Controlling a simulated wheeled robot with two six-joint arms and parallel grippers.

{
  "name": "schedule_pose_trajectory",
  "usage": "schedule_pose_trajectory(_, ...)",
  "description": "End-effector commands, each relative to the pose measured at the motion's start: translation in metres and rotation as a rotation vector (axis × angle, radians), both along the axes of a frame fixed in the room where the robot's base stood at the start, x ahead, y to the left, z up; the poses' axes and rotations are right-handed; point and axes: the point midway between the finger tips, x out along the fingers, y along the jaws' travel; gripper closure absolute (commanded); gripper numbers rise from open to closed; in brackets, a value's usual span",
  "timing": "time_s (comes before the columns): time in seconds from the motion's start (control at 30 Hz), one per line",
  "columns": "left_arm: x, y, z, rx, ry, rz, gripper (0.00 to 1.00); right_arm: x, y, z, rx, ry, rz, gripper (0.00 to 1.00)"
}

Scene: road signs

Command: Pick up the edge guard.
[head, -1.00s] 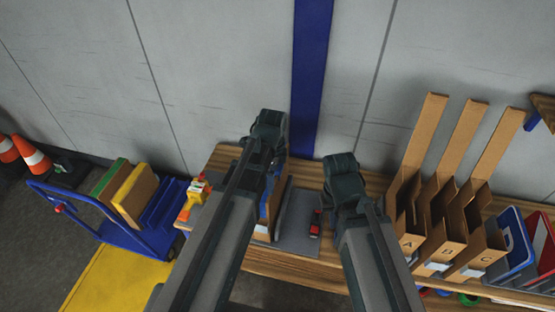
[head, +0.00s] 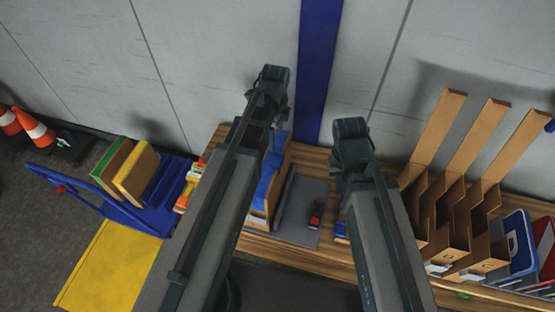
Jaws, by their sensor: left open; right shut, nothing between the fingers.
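I cannot tell for certain which object is the edge guard. A blue piece (head: 268,178) stands against an upright brown board (head: 283,160) on the wooden bench, just right of my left arm, which partly hides it. A small red and black object (head: 316,213) lies on a grey mat (head: 300,190). My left gripper (head: 272,78) is open, raised beyond the board toward the wall, with its fingers poorly seen. My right gripper (head: 350,135) is shut and empty, above the bench's back edge, right of the mat.
Tall cardboard holders (head: 455,215) and blue and red signs (head: 520,245) stand on the bench at right. A blue cart (head: 120,205) with boards, a yellow floor patch (head: 105,270) and traffic cones (head: 35,128) are at left. The wall is close behind the bench.

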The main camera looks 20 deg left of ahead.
Motion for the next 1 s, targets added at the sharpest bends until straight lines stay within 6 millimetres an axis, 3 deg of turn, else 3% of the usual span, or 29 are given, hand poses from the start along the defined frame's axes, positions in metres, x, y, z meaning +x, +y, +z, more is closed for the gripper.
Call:
schedule_pose_trajectory(0.6, 0.001, 0.0, -0.08, 0.0, 0.0, 0.001, 0.0, 0.0, 0.0, -0.08, -0.003, 0.001, 0.014, 1.0)
schedule_pose_trajectory(1.0, 0.001, 0.001, -0.088, 0.0, 0.0, 0.001, 0.0, 0.0, 0.0, -0.088, -0.003, 0.001, 0.014, 1.0)
